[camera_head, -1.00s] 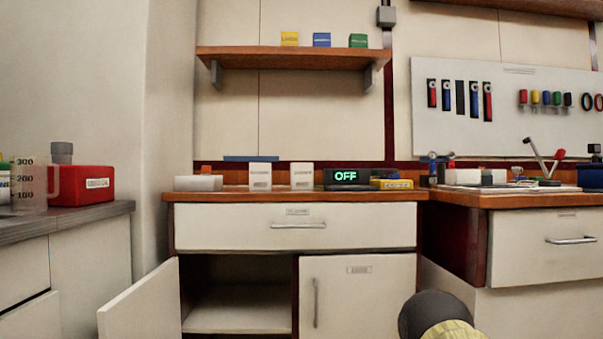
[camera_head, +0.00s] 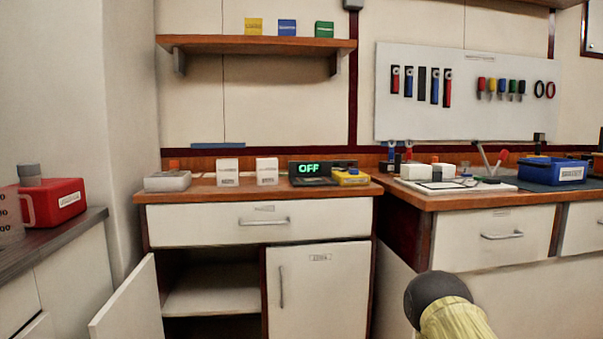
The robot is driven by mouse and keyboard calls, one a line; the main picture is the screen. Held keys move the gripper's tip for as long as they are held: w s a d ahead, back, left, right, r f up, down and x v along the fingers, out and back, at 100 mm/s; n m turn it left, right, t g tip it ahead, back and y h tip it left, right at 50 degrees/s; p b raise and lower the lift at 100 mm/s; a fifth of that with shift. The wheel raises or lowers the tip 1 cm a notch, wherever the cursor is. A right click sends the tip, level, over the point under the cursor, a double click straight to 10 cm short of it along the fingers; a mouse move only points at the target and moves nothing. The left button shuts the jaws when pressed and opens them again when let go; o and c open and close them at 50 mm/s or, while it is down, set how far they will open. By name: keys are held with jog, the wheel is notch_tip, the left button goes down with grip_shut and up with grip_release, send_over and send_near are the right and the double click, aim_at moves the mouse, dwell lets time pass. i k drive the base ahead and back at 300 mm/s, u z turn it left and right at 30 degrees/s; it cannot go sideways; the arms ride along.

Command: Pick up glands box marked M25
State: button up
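Two white upright boxes with small labels stand on the wooden counter, a left one (camera_head: 228,173) and a right one (camera_head: 267,172). Their print is too small to read, so I cannot tell which, if either, is marked M25. Small yellow (camera_head: 254,26), blue (camera_head: 287,28) and green (camera_head: 324,30) boxes sit on the wall shelf, also with unreadable labels. A dark rounded part of my arm with a yellow section shows at the bottom right, well short of the counter. My gripper is not in view.
An OFF display (camera_head: 309,168) and a yellow device (camera_head: 351,177) stand right of the white boxes. A grey-white case (camera_head: 168,181) lies left. Below, the left cabinet door (camera_head: 126,303) hangs open into the room. A blue bin (camera_head: 552,170) is on the right bench.

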aim_at(266, 172)
jog(key=z, duration=0.15)
jog(key=k, duration=0.3)
jog(key=z, duration=0.65)
jog(key=i, duration=0.8)
jog(key=u, duration=0.55)
